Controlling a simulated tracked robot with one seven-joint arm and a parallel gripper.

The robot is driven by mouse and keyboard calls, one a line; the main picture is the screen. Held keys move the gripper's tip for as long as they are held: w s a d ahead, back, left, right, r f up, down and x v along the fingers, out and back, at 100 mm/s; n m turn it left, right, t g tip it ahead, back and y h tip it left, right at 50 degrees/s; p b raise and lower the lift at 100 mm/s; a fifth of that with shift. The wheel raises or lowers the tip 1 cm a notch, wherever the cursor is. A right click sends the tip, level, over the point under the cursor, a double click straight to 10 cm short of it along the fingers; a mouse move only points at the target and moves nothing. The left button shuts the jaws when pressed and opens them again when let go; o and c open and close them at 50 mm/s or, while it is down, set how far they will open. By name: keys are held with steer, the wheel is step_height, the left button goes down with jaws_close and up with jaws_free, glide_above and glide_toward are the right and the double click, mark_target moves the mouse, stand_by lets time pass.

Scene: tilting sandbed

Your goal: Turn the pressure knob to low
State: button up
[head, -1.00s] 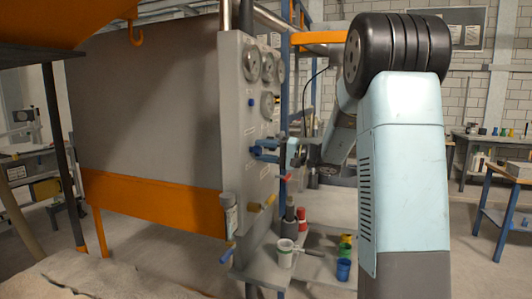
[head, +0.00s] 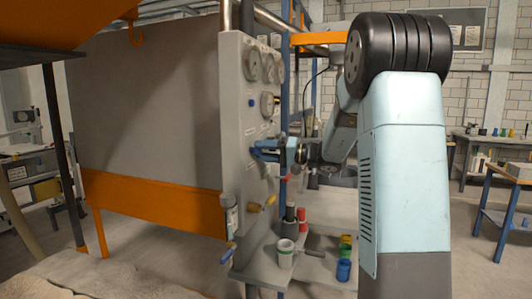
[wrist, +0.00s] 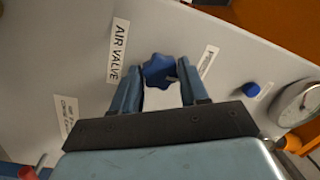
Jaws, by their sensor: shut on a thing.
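The blue lobed knob (wrist: 160,70) sits on the grey panel between the fingers of my gripper (wrist: 163,92) in the wrist view. The gripper is shut on it, with one finger at each side. An "AIR VALVE" label (wrist: 118,48) is left of the knob, and a partly hidden label (wrist: 208,60) is right of it. The knob's setting cannot be read. In the head view my gripper (head: 268,150) reaches the panel (head: 232,110) from the right; its fingers largely hide the knob.
Several round gauges (head: 252,66) are above the gripper on the panel. A small blue button (wrist: 252,89) is beside a gauge (wrist: 297,103) in the wrist view. A yellow handle (head: 269,203) sticks out below.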

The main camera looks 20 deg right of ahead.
steer(key=o, duration=0.8)
steer(key=shift+a+f, duration=0.1)
steer(key=shift+f, duration=0.05)
steer(key=shift+o, duration=1.3)
steer(key=v, duration=1.3)
steer(key=shift+d, duration=0.4)
steer(key=shift+s, duration=0.1)
